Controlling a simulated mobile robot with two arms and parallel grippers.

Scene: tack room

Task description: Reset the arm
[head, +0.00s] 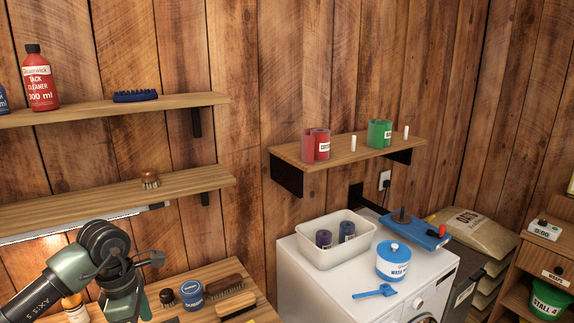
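My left arm (45,290) comes in from the lower left, grey-green with dark joints. Its wrist bends down over the wooden bench at the lower left. My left gripper (128,303) is at the bottom edge of the picture, beside the small brush and blue tin. Its fingertips are not clearly seen, so I cannot tell whether it is open or shut, and I see nothing held in it. My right arm and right gripper are not in view.
Brushes (225,285) and a blue tin (190,293) sit on the bench (262,307). Wall shelves (60,212) overhang it. A white washer (320,300) bears a cream bin (358,254), a blue tub (393,264), a scoop (376,292) and a blue tray (412,232).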

